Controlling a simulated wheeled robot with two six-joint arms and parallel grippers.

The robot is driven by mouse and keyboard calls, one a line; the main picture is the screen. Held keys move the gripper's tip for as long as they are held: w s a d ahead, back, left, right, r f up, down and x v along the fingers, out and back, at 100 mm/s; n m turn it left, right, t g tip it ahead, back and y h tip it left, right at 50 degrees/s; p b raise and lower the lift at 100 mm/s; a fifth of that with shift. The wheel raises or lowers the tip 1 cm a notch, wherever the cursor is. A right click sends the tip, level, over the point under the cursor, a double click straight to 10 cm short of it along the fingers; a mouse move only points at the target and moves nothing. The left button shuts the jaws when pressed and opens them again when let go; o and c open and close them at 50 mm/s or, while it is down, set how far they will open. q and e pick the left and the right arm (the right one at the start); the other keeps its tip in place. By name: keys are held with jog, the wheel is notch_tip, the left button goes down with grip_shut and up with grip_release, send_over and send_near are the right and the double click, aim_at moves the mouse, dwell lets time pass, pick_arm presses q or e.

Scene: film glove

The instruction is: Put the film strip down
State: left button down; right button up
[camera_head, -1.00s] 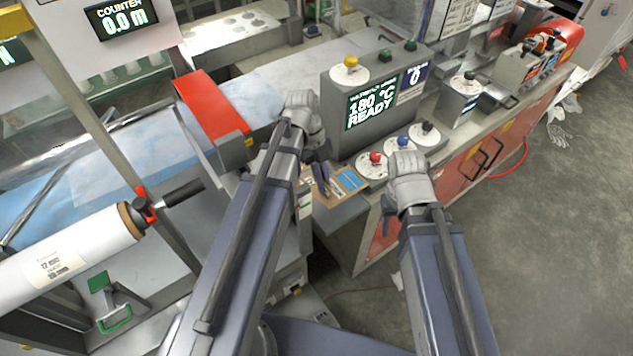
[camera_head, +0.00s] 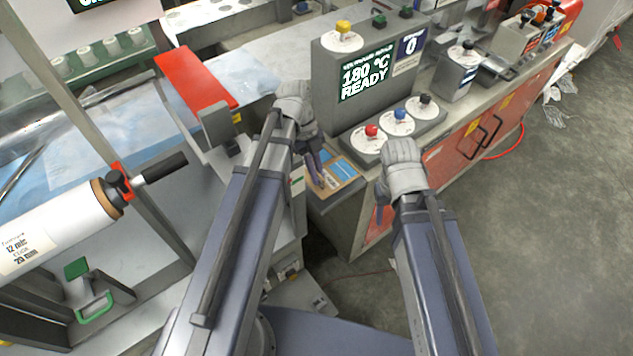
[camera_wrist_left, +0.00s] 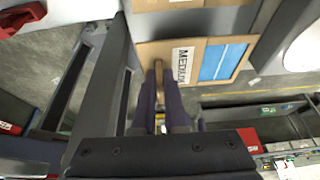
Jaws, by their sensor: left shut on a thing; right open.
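My left gripper (camera_head: 316,172) is over the near end of the bench at the machine's corner.
A grey control box (camera_head: 365,85) reading 180 °C READY stands behind the cardboard box. A film roll (camera_head: 60,225) and a red-topped machine part (camera_head: 195,78) are at left. The floor at right is largely clear.

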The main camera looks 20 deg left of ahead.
pick_arm(q)
jog(key=shift+f+b, duration=1.1)
jog(key=shift+f, duration=0.4)
jog(key=shift+f, duration=0.1)
jog(key=shift+f+b, duration=0.15)
jog(key=shift+b, duration=0.15)
jog(key=c, duration=1)
grip_release()
jog(key=shift+o, duration=0.2)
jog(key=shift+r, duration=0.2)
jog(key=p+v, duration=1.2)
jog(key=s+d+n, duration=0.1)
jog(key=d+n, duration=0.1)
jog(key=n, duration=0.1)
jog(key=s+d+n+y, duration=0.1)
jog(key=s+d+n, duration=0.1)
jog(key=n, duration=0.1)
jog(key=s+d+f+n+y, duration=0.1)
jog(key=d+n, duration=0.1)
jog(key=n, duration=0.1)
jog(key=shift+s+d+t, duration=0.3)
jog(key=shift+s, duration=0.05)
jog(key=s+d+n+t+y, duration=0.2)
jog(key=s+d+n, duration=0.3)
jog(key=n, duration=0.7)
jog(key=shift+d+f+n+y, duration=0.25)
jog(key=shift+n+y, duration=0.15)
jog(key=shift+y, duration=0.1)
